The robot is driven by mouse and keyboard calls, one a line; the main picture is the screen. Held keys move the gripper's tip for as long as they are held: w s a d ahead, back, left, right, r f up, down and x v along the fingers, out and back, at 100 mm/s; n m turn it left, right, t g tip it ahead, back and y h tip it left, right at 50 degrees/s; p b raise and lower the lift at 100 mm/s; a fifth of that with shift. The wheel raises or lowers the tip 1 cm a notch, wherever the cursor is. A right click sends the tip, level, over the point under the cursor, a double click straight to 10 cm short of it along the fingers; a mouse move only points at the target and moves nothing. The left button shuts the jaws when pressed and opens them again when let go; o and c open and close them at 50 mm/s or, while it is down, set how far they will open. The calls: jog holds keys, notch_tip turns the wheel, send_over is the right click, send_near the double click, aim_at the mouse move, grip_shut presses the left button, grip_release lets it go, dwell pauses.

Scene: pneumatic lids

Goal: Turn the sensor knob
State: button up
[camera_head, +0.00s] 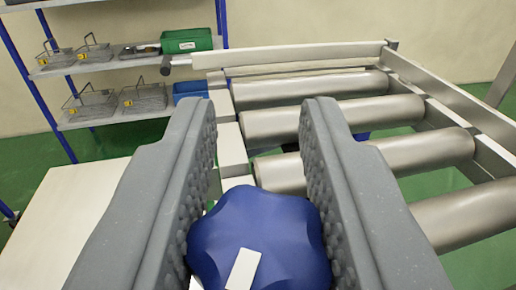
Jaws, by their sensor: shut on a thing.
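The sensor knob (262,235) is a blue lobed knob with a white mark on its top, at the bottom centre of the camera_head view. My gripper (263,130) has its two grey textured fingers on either side of the knob. The fingers are shut on the knob, and their tips reach out beyond it. The knob's lower part and its mounting are hidden.
A roller conveyor (320,122) with metal rollers and a frame lies beyond and to the right. A white surface (65,225) is on the left. A shelf (125,64) with wire baskets and a green bin (186,41) stands at the back left.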

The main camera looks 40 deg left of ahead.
jog(key=n+g+y+p, duration=0.2)
jog(key=p, duration=0.3)
jog(key=n+g+y+p, duration=0.1)
jog(key=n+g+p, duration=0.1)
jog(key=p, duration=0.3)
jog(key=n+g+y+p, duration=0.2)
jog(key=g+p, duration=0.1)
jog(key=p, duration=0.2)
jog(key=shift+s+a+r+g+y, duration=0.1)
jog(key=shift+s+a+g+y, duration=0.2)
jog(key=shift+s+g, duration=0.1)
jog(key=shift+n+p, duration=0.3)
jog(key=shift+n+g, duration=0.4)
jog(key=shift+g, duration=0.3)
jog(key=shift+s+n+g+y+p, duration=0.15)
jog(key=shift+n+g+y+p, duration=0.2)
jog(key=shift+g, duration=0.35)
jog(key=o, duration=1)
jog(key=shift+a, duration=0.1)
